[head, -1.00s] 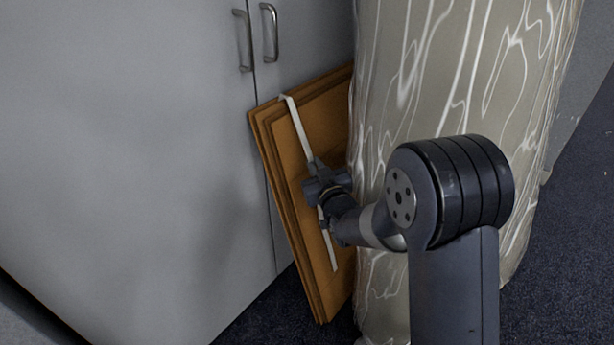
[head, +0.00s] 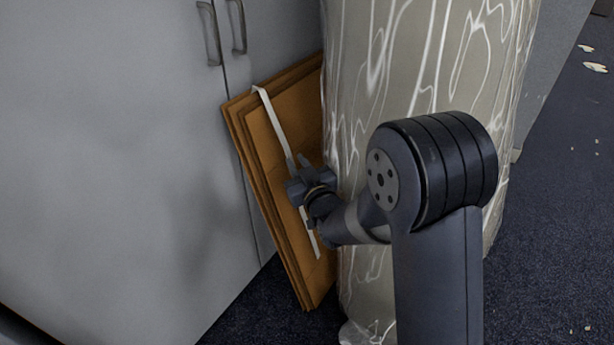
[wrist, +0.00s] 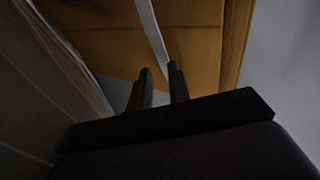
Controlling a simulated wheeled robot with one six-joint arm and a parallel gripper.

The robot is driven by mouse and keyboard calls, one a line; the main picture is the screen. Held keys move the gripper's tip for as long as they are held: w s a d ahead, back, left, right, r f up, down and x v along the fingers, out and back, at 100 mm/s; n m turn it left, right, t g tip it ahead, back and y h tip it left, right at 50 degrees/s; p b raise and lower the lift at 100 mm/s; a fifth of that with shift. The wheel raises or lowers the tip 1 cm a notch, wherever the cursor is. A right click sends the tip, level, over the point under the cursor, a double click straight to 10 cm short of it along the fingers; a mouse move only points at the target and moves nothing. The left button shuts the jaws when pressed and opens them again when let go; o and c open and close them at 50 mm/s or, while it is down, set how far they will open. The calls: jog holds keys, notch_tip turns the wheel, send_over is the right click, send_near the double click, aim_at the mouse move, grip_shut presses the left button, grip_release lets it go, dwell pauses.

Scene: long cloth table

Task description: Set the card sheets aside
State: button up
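The card sheets (head: 291,121) are a stack of several brown sheets. They lean tilted against the grey cabinet, with their lower end on the dark floor. A white strap (head: 272,117) runs down their front face. My gripper (head: 296,186) is at the strap, about halfway down the stack. In the wrist view the two fingers (wrist: 159,68) stand apart, with a gap between them. The strap (wrist: 152,30) comes down toward the fingertips, nearer the right one, in front of the brown card (wrist: 200,40). I cannot tell whether a finger touches it.
The grey cabinet (head: 110,150) with two handles (head: 209,35) fills the left. A tall, wrapped, pale column-like object (head: 400,70) stands close to the right of the sheets, beside my arm. Dark floor (head: 560,220) with small pale scraps (head: 595,67) is open at the right.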

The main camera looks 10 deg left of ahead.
jog(key=v, duration=0.7)
jog(key=shift+p, duration=0.4)
jog(key=shift+c, duration=0.2)
